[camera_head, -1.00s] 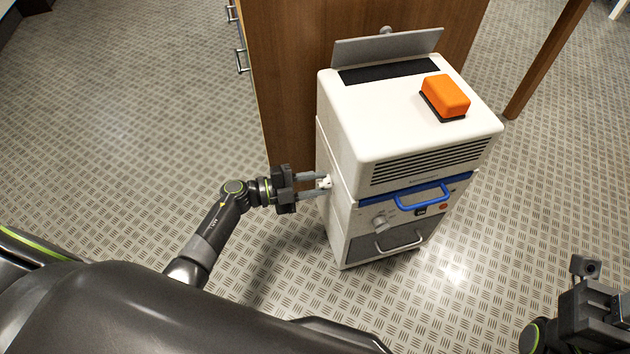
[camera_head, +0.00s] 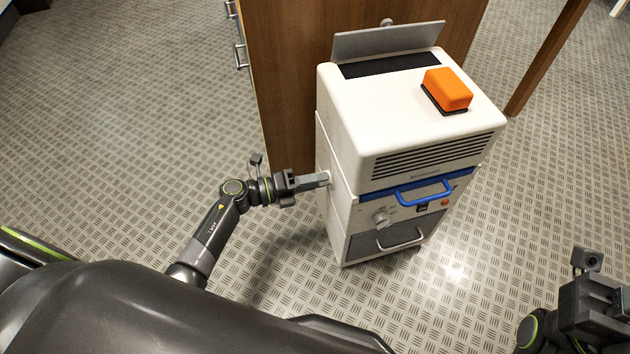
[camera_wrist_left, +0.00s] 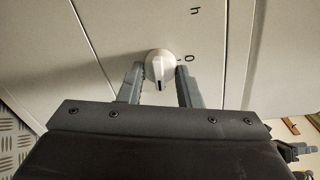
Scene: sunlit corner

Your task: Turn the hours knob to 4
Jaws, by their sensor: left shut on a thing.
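The hours knob is a small white round knob on the left side wall of a white machine (camera_head: 345,200). In the left wrist view the knob (camera_wrist_left: 159,64) sits between the two grey fingers, with a dark pointer line toward the bottom of the picture. An "h" and a "0" are printed beside it. My left gripper (camera_head: 326,179) is shut on the knob, and in the left wrist view its fingers (camera_wrist_left: 160,75) lie one on each side. In the head view the fingers mostly hide the knob. My right gripper (camera_head: 598,300) is at the lower right, away from the machine; its fingers are unclear.
The machine's front has a blue handle (camera_head: 424,193), a grey knob (camera_head: 381,218) and a lower pale handle (camera_head: 400,240). An orange block (camera_head: 447,88) is on top, near a raised grey flap (camera_head: 388,42). A wooden cabinet (camera_head: 290,80) stands behind. The floor around is open.

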